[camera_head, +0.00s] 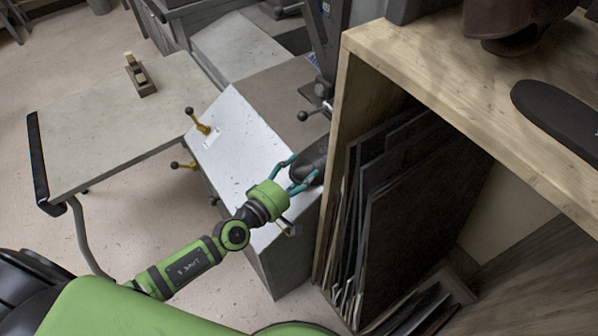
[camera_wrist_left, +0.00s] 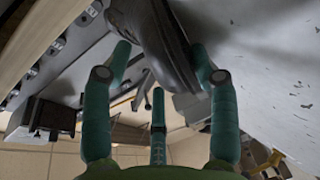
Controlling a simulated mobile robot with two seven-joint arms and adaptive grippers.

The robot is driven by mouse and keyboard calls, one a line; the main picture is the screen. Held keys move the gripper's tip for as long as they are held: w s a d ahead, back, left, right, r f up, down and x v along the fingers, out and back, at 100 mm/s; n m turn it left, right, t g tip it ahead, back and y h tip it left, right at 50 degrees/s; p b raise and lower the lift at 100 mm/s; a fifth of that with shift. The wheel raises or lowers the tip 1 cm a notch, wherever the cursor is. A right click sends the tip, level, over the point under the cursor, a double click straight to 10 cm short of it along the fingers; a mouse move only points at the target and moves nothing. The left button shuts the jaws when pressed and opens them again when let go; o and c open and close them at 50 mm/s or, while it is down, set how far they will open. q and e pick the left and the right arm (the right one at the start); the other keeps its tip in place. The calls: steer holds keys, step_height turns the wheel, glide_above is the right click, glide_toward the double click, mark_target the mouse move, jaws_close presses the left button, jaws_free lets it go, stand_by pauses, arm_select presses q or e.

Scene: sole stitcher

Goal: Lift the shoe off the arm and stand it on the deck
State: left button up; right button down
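The dark shoe (camera_head: 315,157) is by the stitcher (camera_head: 330,45), at the right edge of its pale deck (camera_head: 240,140). Part of the shoe is hidden behind the wooden shelf, and the arm under it cannot be made out. My left gripper (camera_head: 297,174) reaches in from the left with its teal fingers spread toward the shoe. In the left wrist view the shoe (camera_wrist_left: 160,42) shows between and beyond the open fingertips (camera_wrist_left: 161,52). A firm grip on it is not visible. My right gripper is not in view.
A wooden shelf (camera_head: 420,75) with dark sheets (camera_head: 420,200) stands close to the right of my left gripper. A grey table (camera_head: 125,115) with a wood plane (camera_head: 140,77) stands at left. The deck's middle is clear.

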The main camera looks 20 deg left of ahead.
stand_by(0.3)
arm_select(q)
steer(key=shift+r+p+v, duration=0.25)
steer(key=shift+p+v, duration=0.05)
steer(key=shift+v, duration=0.85)
steer(key=shift+r+p+v, duration=0.25)
steer(key=shift+v, duration=0.95)
steer(key=shift+r, duration=0.1)
step_height(320, 180, up, 7)
steer(key=s+a+p, duration=0.1)
steer(key=s+p, duration=0.1)
steer(key=p, duration=0.5)
steer(key=shift+s, duration=0.35)
steer(key=o, duration=0.6)
